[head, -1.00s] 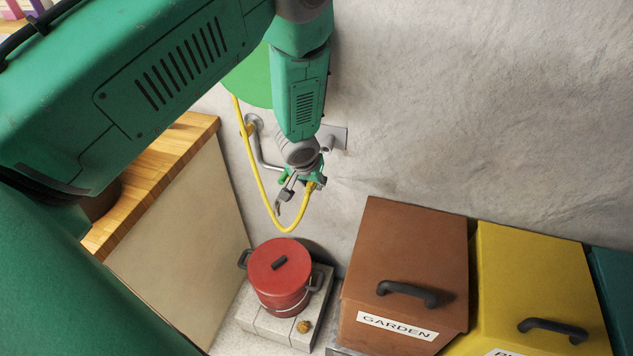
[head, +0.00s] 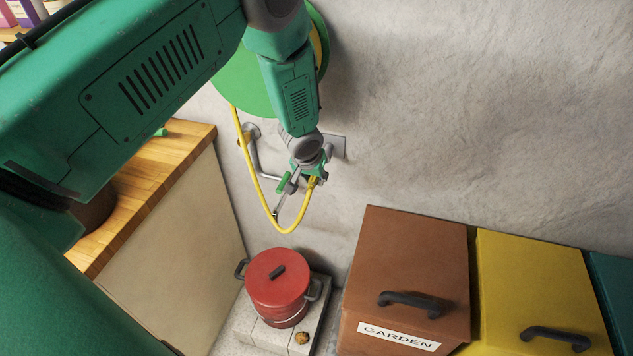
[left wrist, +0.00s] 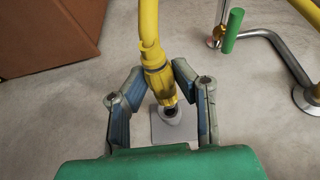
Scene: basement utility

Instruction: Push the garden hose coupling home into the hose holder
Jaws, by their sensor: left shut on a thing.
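The garden hose coupling (left wrist: 160,82) is yellow, on the end of a yellow hose (left wrist: 148,20). My left gripper (left wrist: 157,78) is shut on it in the left wrist view, one finger on each side. In the head view my left gripper (head: 314,172) is close to the wall, with the hose looping below it. The hose holder (left wrist: 172,122), a grey plate with a round socket, lies just beyond the coupling's tip. I cannot tell whether the tip is inside the socket. In the head view the plate (head: 339,147) is partly hidden by my wrist. My right gripper is out of view.
A bent metal pipe (head: 256,160) with a green handle (head: 284,182) is close to the gripper's left. A green reel (head: 240,88) hangs behind my arm. Below stand a red pot (head: 277,287) on blocks, a brown bin (head: 405,260) and a yellow bin (head: 530,285).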

